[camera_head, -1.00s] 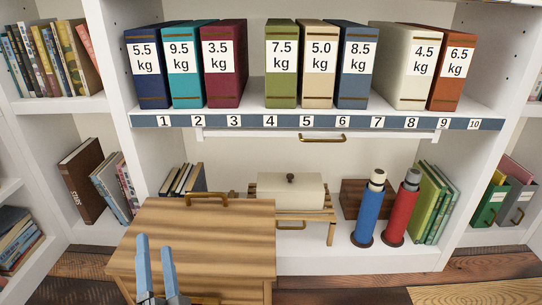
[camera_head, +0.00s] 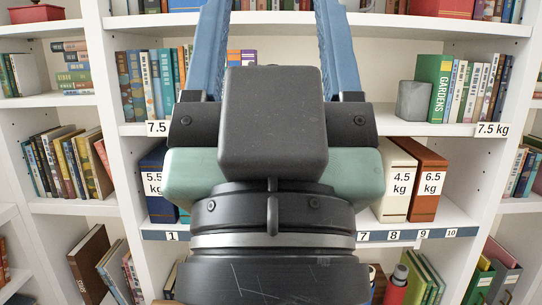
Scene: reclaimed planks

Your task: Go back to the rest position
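My gripper (camera_head: 272,12) fills the middle of the head view, raised close to the camera. Its two blue fingers point up and stand wide apart, with nothing seen between them but the shelves behind. The fingertips reach the top edge of the picture. Behind it, the numbered shelf (camera_head: 460,233) holds a navy 5.5 kg binder (camera_head: 158,207) at left. A cream 4.5 kg binder (camera_head: 397,208) and a rust 6.5 kg binder (camera_head: 428,207) stand upright at right. My gripper hides the middle of this row.
An upper shelf (camera_head: 440,129) with 7.5 kg labels carries books and a grey block (camera_head: 413,101). A red bottle (camera_head: 396,285) shows low at right. Side bookcases stand left and right. The lower middle is hidden by my arm.

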